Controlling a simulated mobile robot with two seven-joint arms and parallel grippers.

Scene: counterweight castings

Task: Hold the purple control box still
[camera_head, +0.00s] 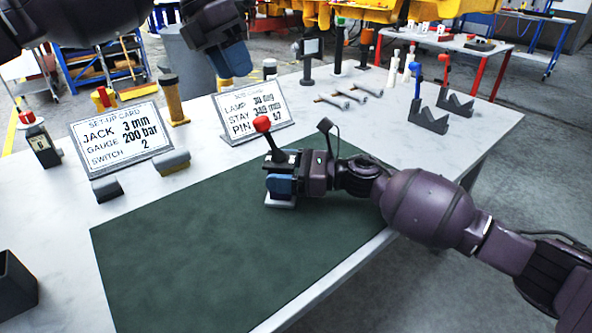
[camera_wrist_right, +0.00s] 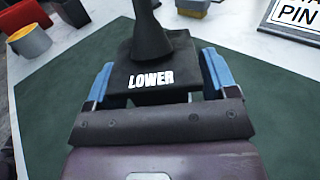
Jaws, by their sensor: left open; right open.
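A dark, nearly black control box (camera_wrist_right: 121,62) with the white word LOWER and an upright lever stands on the green mat (camera_head: 200,245). It does not look purple here. In the head view the box (camera_head: 283,157) is partly hidden by my right gripper, and its lever ends in a red ball (camera_head: 262,124). My right gripper (camera_wrist_right: 157,72) has its blue fingers on either side of the box, open; whether they touch it I cannot tell. My left gripper (camera_head: 235,62) is open and empty, high above the back of the table, away from the box.
Grey and yellow blocks (camera_head: 171,161), a tan cylinder (camera_head: 173,100), a black timer-like box (camera_head: 42,146) and an open dark bin (camera_head: 15,285) are around. Grey V-blocks (camera_head: 428,121) stand right. The front mat is clear.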

